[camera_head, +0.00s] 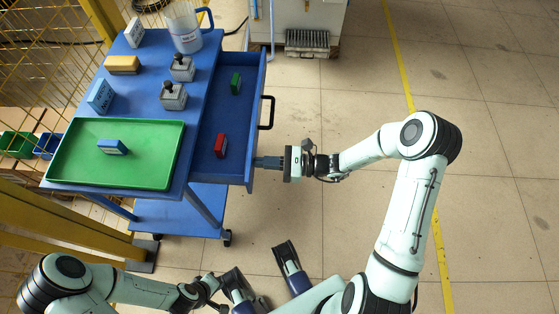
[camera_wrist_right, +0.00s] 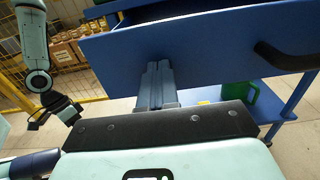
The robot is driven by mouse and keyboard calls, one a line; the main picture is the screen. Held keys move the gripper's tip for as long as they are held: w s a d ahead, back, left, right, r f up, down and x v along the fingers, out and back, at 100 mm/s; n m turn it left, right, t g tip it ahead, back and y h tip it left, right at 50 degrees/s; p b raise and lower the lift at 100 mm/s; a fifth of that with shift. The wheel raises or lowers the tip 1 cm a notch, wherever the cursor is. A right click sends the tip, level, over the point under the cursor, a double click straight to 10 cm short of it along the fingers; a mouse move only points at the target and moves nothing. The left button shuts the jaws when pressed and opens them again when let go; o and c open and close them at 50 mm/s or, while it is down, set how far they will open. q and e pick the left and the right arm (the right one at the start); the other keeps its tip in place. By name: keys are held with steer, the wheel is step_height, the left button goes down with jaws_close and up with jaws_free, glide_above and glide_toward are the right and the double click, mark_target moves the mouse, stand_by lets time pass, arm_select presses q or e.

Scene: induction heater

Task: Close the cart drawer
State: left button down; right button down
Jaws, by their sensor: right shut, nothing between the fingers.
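The blue cart drawer (camera_head: 226,115) is pulled out from the right side of the blue cart (camera_head: 136,86). A red block (camera_head: 221,146) and a green block (camera_head: 236,83) lie inside it. Its dark handle (camera_head: 267,113) is on the outer front. My right gripper (camera_head: 262,162) is shut and empty, its fingertips at the drawer front near the end closest to me, below the handle in the head view. In the right wrist view the fingers (camera_wrist_right: 155,85) point at the blue drawer front (camera_wrist_right: 210,50); contact is unclear. My left gripper (camera_wrist_right: 57,113) is away from the cart, its jaws unclear.
On the cart top are a green tray (camera_head: 60,180) with a blue block, a measuring jug (camera_head: 186,27), two grey knobbed devices (camera_head: 174,97) and several boxes. A yellow mesh fence (camera_head: 50,60) stands left of the cart. The floor to the right is clear.

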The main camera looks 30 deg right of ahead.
mark_target(203, 164)
steer(key=x, duration=1.7)
steer(key=shift+w+a, duration=0.25)
steer(key=shift+w, duration=0.05)
steer(key=shift+w+a, duration=0.1)
steer(key=shift+a, duration=0.1)
arm_select(q)
steer(key=shift+s+d+r, duration=0.1)
steer(key=shift+s, duration=0.05)
arm_select(e)
steer(key=shift+r, duration=0.15)
steer(key=shift+a+r, duration=0.1)
